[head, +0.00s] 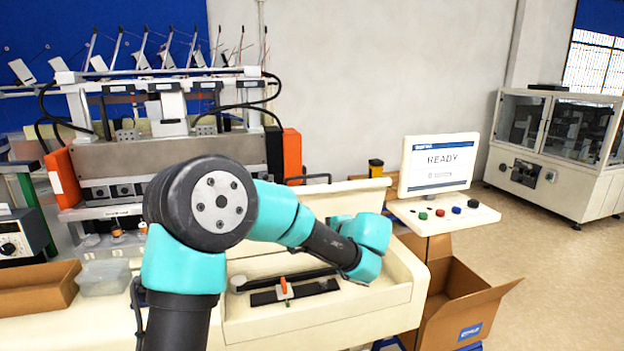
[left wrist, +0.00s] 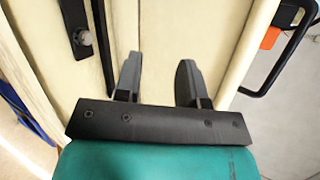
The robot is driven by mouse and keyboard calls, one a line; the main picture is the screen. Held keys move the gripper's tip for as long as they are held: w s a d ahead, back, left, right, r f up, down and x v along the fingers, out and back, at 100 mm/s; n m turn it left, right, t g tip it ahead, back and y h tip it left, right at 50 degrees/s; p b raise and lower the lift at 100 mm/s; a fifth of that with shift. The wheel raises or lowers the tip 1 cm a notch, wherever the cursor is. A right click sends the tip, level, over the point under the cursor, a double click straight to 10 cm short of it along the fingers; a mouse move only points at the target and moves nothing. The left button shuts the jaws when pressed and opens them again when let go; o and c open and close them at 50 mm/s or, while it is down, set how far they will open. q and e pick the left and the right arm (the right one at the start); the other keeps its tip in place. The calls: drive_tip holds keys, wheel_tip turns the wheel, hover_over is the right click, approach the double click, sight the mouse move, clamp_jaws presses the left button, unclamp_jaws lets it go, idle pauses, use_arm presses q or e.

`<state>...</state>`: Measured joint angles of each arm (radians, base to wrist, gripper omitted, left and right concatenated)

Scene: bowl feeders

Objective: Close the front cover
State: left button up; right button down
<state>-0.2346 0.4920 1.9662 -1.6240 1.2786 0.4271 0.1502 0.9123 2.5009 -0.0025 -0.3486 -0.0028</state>
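The front cover seems to be the cream panel (head: 350,190) standing raised at the back of the cream front housing (head: 345,312). The housing's recess is uncovered. A black bar handle (head: 310,179) shows near the panel's top edge; it also shows in the left wrist view (left wrist: 291,48). My left gripper (left wrist: 160,72) is open and empty in the left wrist view, its fingers over cream surfaces, with the handle off to the right. I cannot tell whether it touches the panel. In the head view my left arm hides its fingers and part of the panel. My right gripper is not in view.
A black rail (head: 318,288) with an orange-handled part (head: 284,288) lies in the recess. A READY screen (head: 438,164) and button panel (head: 445,212) stand to the right, above an open cardboard box (head: 468,300). The feeder machine (head: 150,155) stands behind.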

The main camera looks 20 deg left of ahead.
sight(307, 177)
use_arm(q)
drive_tip(key=w+d+r+n+t+y, duration=0.2)
drive_tip(key=d+r+y, duration=0.3)
drive_tip(key=r, duration=0.7)
drive_tip(key=shift+n+y, duration=0.3)
drive_tip(key=shift+n, duration=0.6)
drive_tip(key=x, duration=1.7)
drive_tip(key=shift+a, duration=0.1)
drive_tip(key=shift+c, duration=0.5)
clamp_jaws()
